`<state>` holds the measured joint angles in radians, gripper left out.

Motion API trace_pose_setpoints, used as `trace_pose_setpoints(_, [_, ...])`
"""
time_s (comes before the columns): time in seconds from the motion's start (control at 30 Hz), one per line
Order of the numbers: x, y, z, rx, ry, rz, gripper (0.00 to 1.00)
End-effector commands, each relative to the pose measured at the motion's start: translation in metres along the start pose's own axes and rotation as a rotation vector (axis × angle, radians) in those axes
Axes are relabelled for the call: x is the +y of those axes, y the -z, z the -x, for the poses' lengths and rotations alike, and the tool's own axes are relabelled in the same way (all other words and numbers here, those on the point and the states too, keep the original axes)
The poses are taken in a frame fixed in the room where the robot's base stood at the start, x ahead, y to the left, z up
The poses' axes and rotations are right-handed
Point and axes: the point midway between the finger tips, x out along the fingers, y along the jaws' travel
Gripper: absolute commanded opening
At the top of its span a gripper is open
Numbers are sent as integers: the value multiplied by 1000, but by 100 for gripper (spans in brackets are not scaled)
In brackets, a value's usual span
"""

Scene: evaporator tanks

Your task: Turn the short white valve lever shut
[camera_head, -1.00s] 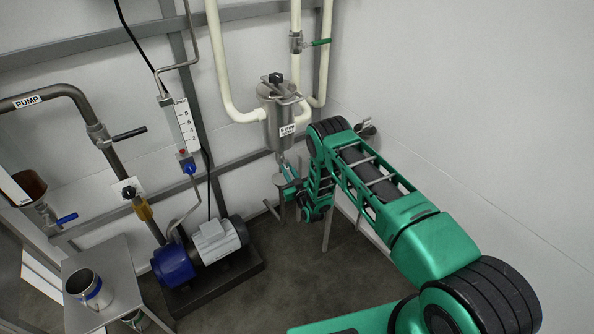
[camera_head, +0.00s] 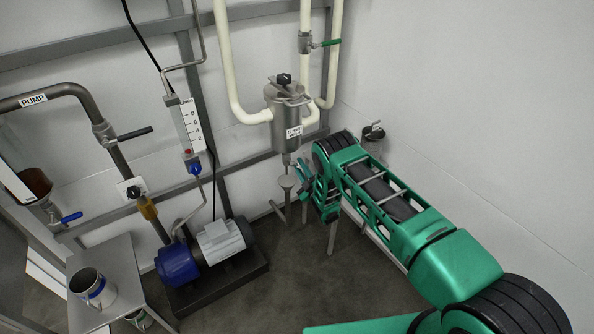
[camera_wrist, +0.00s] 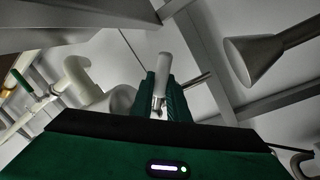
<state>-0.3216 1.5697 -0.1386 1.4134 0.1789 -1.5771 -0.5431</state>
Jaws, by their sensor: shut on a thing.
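The short white valve lever (camera_wrist: 164,66) shows in the wrist view as a pale round-ended handle between my green fingers. My gripper (camera_wrist: 161,94) is shut on it; a metal fitting shows at the lever's lower end. In the head view my gripper (camera_head: 303,172) is just below and right of the steel tank (camera_head: 291,124). The lever cannot be made out there, so I cannot tell its angle to the pipe.
A green-handled valve (camera_head: 329,43) is above. The pump motor (camera_head: 221,240) stands left. The right wall is near my arm.

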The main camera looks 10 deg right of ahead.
Motion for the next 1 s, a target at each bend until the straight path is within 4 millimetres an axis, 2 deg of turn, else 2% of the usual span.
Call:
trace_pose_setpoints(0.67, [-3,2,3,13,6,54,0])
trace_pose_setpoints(0.7, [-3,2,3,13,7,54,19])
trace_pose_setpoints(0.77, [-3,2,3,13,6,54,33])
trace_pose_setpoints(1.0, [-1,2,1,13,4,55,33])
